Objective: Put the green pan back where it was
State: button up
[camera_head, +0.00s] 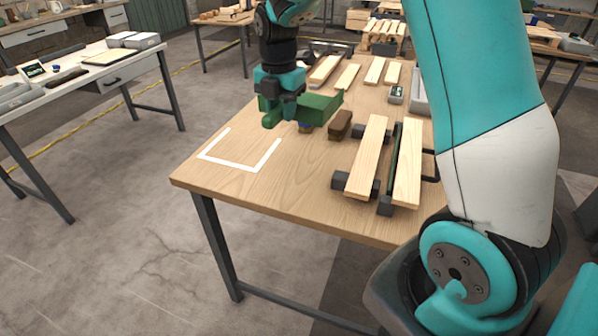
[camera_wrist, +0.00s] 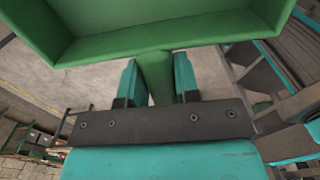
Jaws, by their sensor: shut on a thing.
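The green pan (camera_head: 317,107) is a boxy, shallow dustpan-like pan with a short handle. My gripper (camera_head: 276,100) is shut on its handle and holds it in the air above the wooden table. In the wrist view the green pan (camera_wrist: 150,32) fills the top, and its handle (camera_wrist: 156,78) sits between the two teal fingers of my gripper (camera_wrist: 156,85). A white three-sided outline (camera_head: 240,168) is marked on the table's near left part, and nothing lies inside it.
The wooden table (camera_head: 225,185) has a brown brush-like block (camera_head: 340,125) and a blue item (camera_head: 306,128), partly hidden, beneath the pan. Two long planks (camera_head: 366,145) rest on dark clamp blocks (camera_head: 385,206) at the right. More short planks (camera_head: 347,77) lie behind.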

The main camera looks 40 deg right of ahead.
jog(key=shift+r+n, duration=0.25)
jog(key=shift+n, duration=0.15)
jog(key=shift+f, duration=0.15)
jog(key=shift+n, duration=0.3)
notch_tip(320, 180, down, 19)
jog(key=p, duration=0.2)
jog(key=shift+f+p, duration=0.15)
jog(key=shift+p, duration=0.2)
jog(key=shift+f, duration=0.1)
jog(key=o, duration=1)
